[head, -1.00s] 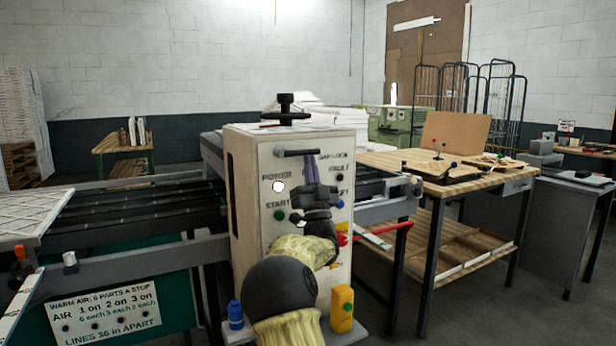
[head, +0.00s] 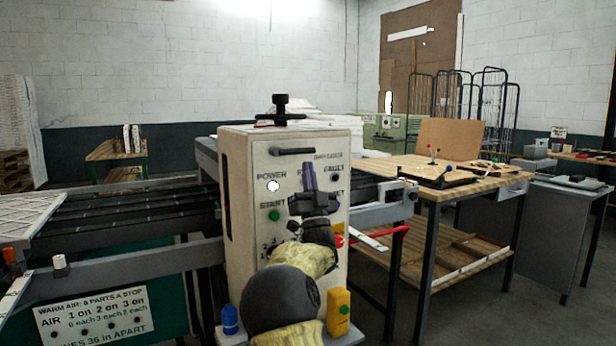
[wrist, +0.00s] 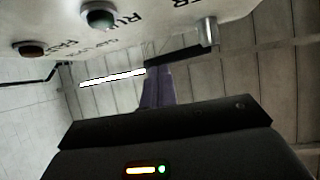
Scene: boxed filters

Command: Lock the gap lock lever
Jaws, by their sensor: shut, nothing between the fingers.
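The gap lock lever (head: 291,151) is a dark bar lying about level near the top of the pale control box's front, left of the GAP LOCK label. In the wrist view the lever (wrist: 180,53) runs from a metal pivot at the right to a free end near my fingertips. My gripper (head: 308,168) is in front of the box, just below the lever's right part in the head view. Its purple fingers (wrist: 158,72) are shut and empty. Whether they touch the lever I cannot tell. My gripper hides part of the panel lettering.
The pale control box (head: 238,230) carries a white button (head: 273,186) and a green START button (head: 274,215). A black knob (head: 281,108) stands on top. A red bar (head: 385,236) sticks out at right. A wooden workbench (head: 395,166) stands beyond.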

